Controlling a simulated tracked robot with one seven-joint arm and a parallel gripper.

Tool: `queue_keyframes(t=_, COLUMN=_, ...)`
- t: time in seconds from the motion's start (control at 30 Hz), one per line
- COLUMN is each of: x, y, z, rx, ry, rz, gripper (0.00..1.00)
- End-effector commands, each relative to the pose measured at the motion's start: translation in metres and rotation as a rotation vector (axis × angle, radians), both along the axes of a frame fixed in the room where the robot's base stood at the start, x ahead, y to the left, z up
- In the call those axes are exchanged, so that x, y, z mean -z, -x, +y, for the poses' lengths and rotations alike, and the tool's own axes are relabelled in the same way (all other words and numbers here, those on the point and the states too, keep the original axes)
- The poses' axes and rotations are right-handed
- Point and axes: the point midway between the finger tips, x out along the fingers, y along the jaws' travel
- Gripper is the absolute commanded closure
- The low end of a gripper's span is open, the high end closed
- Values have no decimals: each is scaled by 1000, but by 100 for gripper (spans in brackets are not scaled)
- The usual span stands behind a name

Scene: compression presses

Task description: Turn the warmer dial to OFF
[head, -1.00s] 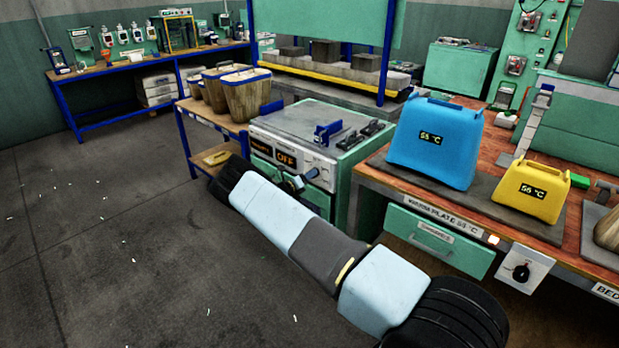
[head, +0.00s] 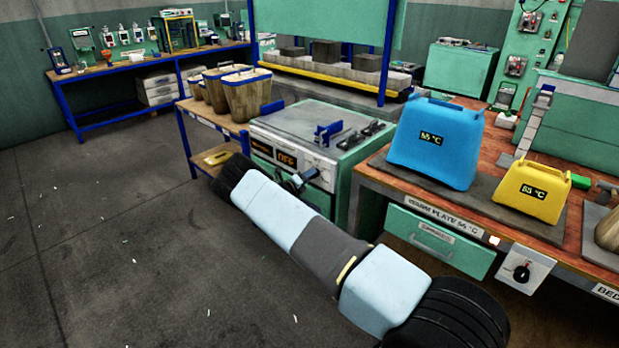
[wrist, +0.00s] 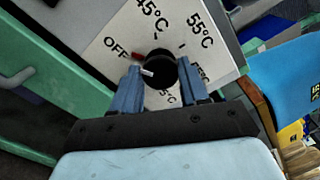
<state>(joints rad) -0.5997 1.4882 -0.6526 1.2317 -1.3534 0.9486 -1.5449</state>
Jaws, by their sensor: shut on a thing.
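The dial is a black round knob (wrist: 160,70) on a pale plate (wrist: 107,45) marked OFF, 45 °C, 55 °C and more, partly hidden. A red mark shows at the knob's edge beside OFF, and a short white mark lies on its lower left. My gripper (wrist: 158,76) has its two blue fingers on either side of the knob and is shut on it. In the head view, the green and grey cabinet (head: 300,125) has a display (head: 287,157) reading OFF, and my arm hides part of its front.
Right of the cabinet stands a wooden-topped bench with a blue container (head: 437,140) and a yellow container (head: 531,188). A second black dial (head: 521,272) sits on the bench front. A shelf with baskets (head: 243,92) stands left.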

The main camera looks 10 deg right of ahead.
Motion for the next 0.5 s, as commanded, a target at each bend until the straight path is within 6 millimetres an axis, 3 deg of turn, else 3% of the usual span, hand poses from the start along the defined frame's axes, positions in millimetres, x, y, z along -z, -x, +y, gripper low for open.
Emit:
queue_keyframes(t=0.07, x=3, y=0, z=4, rx=-8, ry=-7, rz=5, gripper=86)
queue_keyframes(t=0.1, x=3, y=0, z=4, rx=-8, ry=-7, rz=5, gripper=54)
queue_keyframes(t=0.33, x=2, y=0, z=2, rx=-4, ry=-4, rz=3, gripper=32)
queue_keyframes(t=0.5, x=2, y=0, z=1, rx=-2, ry=-3, rz=2, gripper=31)
